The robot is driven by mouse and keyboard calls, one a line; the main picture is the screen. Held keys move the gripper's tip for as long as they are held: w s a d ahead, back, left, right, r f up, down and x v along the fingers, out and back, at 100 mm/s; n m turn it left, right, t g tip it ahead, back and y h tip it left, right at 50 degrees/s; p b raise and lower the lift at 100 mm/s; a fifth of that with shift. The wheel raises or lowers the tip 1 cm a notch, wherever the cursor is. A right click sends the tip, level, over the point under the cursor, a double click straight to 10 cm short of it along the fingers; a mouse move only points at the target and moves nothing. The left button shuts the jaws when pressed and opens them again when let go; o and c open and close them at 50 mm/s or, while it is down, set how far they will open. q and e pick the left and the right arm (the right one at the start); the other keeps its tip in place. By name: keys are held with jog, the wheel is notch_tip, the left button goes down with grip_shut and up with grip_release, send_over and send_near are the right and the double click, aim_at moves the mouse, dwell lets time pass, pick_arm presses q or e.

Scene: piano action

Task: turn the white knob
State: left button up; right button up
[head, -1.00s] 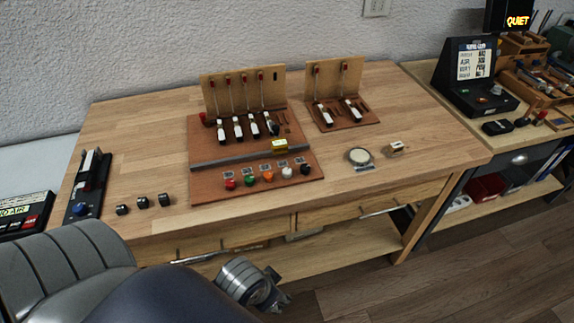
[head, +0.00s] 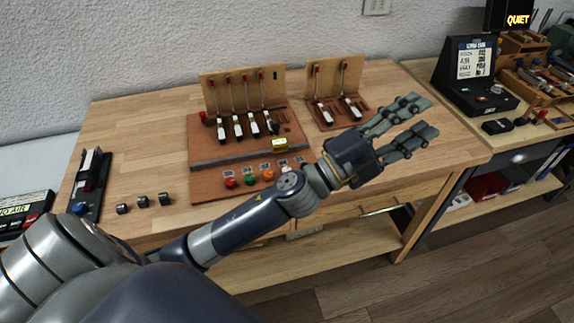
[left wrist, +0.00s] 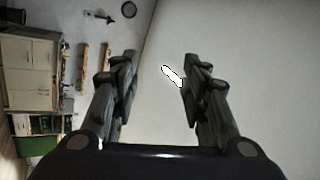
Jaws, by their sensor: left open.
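The board with the coloured knobs (head: 205,186) lies on the wooden workbench in the head view. Its red knob (head: 231,183), green knob (head: 249,179) and orange knob (head: 268,175) show in a row. The white knob is largely or wholly hidden behind my left forearm, just right of the orange one; I cannot make it out clearly. My left gripper (head: 426,117) is open and empty, held above the bench to the right of the knob row and pointing right. In the left wrist view its two fingers (left wrist: 160,75) stand apart with nothing between them.
Upright wooden panels (head: 243,90) with levers stand behind the knobs. A smaller lever board (head: 336,115) is near my left gripper. A black sign box (head: 473,75) stands on the right bench.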

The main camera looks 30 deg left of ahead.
pick_arm(q)
jog(key=s+d+m+g+h, duration=0.3)
jog(key=d+m+g+h, duration=0.3)
jog(key=m+g, duration=0.3)
jog(key=m+g+y, duration=1)
jog(key=y, duration=0.9)
send_over(287, 169)
notch_tip(287, 169, down, 14)
notch_tip(287, 169, down, 11)
jog(key=shift+r+p, duration=0.2)
jog(key=shift+p, duration=0.75)
grip_shut()
